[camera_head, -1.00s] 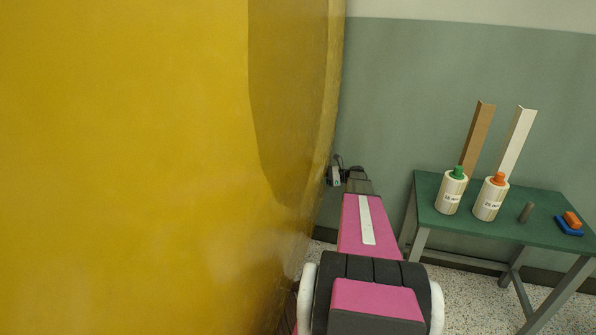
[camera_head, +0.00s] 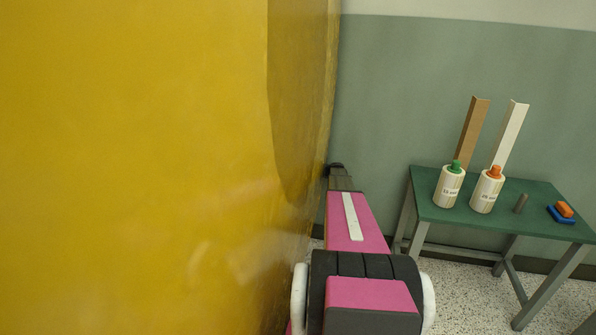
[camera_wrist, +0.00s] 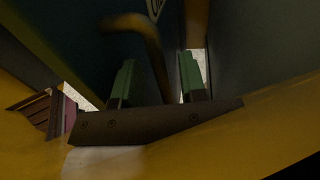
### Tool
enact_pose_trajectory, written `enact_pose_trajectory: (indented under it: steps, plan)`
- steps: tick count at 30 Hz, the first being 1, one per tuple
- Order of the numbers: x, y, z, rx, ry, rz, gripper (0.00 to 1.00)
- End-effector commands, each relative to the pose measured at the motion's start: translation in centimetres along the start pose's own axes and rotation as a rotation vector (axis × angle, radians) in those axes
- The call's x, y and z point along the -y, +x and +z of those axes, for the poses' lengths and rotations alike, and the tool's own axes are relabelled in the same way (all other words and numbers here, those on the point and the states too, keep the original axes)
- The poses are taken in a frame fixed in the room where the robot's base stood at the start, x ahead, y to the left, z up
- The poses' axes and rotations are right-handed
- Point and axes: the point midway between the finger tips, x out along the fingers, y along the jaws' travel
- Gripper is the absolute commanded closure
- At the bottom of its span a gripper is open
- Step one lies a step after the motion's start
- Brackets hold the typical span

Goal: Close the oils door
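A large yellow curved panel (camera_head: 130,170) fills the left of the head view, very close. I cannot tell whether it is the oils door. My arm reaches forward along its right edge, and its far end passes out of sight behind that edge. In the wrist view my gripper (camera_wrist: 157,82) shows two green-tipped fingers standing apart, with nothing visibly clamped. A curved brownish bar (camera_wrist: 140,27), perhaps a handle, stands before a dark panel (camera_wrist: 75,40) with partial white lettering. The bar's lower end comes down between the fingers in the picture; contact cannot be told.
A green table (camera_head: 470,217) stands at the right by the wall. It holds two white bottles with green (camera_head: 449,188) and orange (camera_head: 487,191) caps, two upright boards, a grey cylinder and a blue-orange item. Speckled floor shows between my arm and the table.

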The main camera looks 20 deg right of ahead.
Motion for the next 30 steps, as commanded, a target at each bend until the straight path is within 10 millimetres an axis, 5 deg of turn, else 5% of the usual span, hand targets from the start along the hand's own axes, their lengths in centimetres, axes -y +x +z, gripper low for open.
enact_pose_trajectory:
  steps: [14,18,30]
  plan:
    - [0.0,1.5,0.0,0.000,0.000,-0.001,0.61]
    - [0.0,1.5,0.0,0.000,0.000,-0.001,1.00]
    - [-1.6,1.8,0.1,-0.001,0.000,0.009,1.00]
